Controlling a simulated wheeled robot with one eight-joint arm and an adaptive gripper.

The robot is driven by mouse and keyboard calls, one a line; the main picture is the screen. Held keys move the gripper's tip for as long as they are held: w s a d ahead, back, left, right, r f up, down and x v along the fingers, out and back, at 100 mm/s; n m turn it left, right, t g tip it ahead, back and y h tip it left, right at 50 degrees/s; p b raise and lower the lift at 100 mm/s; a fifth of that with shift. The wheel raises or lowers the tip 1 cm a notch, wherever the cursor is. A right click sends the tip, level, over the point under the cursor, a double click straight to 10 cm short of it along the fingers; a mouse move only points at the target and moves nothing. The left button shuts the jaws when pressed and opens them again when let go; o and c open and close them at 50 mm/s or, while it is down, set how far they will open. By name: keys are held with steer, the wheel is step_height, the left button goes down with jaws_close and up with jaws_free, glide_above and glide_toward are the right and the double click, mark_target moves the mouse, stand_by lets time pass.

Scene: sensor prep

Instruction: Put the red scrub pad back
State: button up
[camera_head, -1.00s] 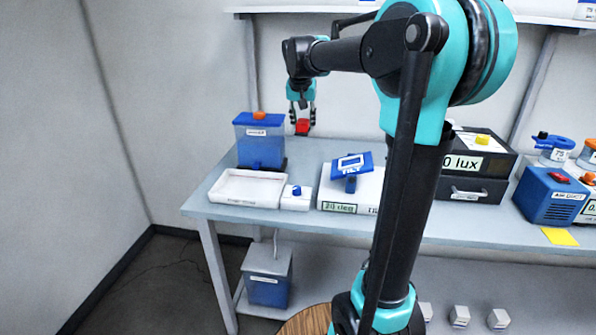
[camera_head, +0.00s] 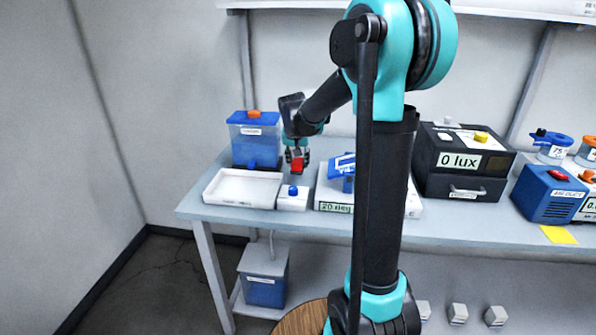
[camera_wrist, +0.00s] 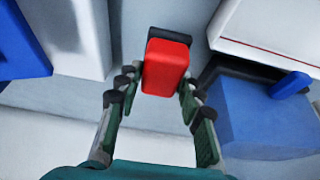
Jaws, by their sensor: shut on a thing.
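The red scrub pad (camera_head: 297,165) is between the fingers of my gripper (camera_head: 297,155), which is shut on it. In the head view it hangs just above the back of the bench, between the blue container and the tilted blue panel. The wrist view shows the pad (camera_wrist: 166,66) as a red block with a dark edge, at the fingertips of my gripper (camera_wrist: 156,84). Whether its lower end touches anything is hard to tell.
A white tray (camera_head: 208,193) lies in front of the blue container (camera_head: 254,145). A small white box with a blue knob (camera_head: 293,203) stands right of the tray. A white box (camera_head: 325,187) bears the blue panel (camera_head: 342,166). A dark 0 lux box (camera_head: 430,165) stands farther right.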

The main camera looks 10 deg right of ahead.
mark_target(298, 170)
steer(key=shift+f, duration=2)
steer(key=shift+f, duration=0.15)
steer(key=o, duration=1.1)
steer(key=v, duration=1.2)
steer(key=shift+s, duration=0.1)
